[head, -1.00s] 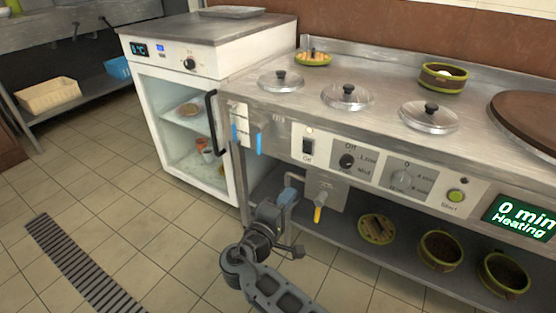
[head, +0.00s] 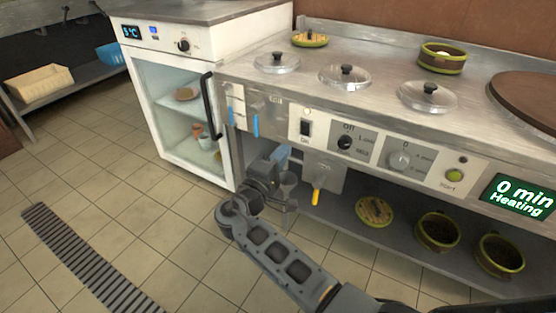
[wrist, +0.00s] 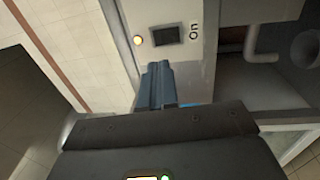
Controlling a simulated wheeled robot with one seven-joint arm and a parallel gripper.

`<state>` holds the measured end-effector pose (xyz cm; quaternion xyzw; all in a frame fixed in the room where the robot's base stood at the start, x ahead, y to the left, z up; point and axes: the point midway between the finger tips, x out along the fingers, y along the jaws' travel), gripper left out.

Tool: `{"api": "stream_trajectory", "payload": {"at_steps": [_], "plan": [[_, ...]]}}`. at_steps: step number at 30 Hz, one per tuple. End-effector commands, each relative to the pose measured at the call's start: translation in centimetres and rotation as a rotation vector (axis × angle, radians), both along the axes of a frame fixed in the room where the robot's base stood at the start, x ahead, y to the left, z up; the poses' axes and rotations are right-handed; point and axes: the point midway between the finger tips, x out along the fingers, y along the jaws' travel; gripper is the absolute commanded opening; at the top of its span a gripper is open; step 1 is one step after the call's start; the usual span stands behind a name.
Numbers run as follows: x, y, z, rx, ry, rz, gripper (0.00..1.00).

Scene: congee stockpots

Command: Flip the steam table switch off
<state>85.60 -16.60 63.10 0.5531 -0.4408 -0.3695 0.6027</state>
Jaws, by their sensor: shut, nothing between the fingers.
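The steam table switch (head: 306,128) is a black rocker on a pale panel of the counter front, with the word "On" below it. A small round lamp (head: 307,111) sits above it. My gripper (head: 282,154) is below and left of the switch in the head view. In the wrist view my gripper (wrist: 157,68) shows blue fingers shut together, empty, with tips just short of the switch and apart from it. Which side of the rocker is pressed is unclear.
Right of the switch are a black knob (head: 345,142), a grey knob (head: 399,160) and a green Start button (head: 455,175). A drain tap with a yellow handle (head: 316,196) hangs below. The white glass-front fridge (head: 215,62) stands left. Tiled floor in front is clear.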

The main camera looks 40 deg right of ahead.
Motion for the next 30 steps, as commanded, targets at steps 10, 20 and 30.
{"api": "stream_trajectory", "payload": {"at_steps": [10, 20, 30], "plan": [[2.2, -6.3, 0.7, 0.000, -0.001, -0.003, 0.00], [3.2, -8.8, 1.1, 0.001, 0.000, 0.000, 0.00], [3.2, -8.9, 1.1, 0.001, 0.000, 0.000, 0.00]]}}
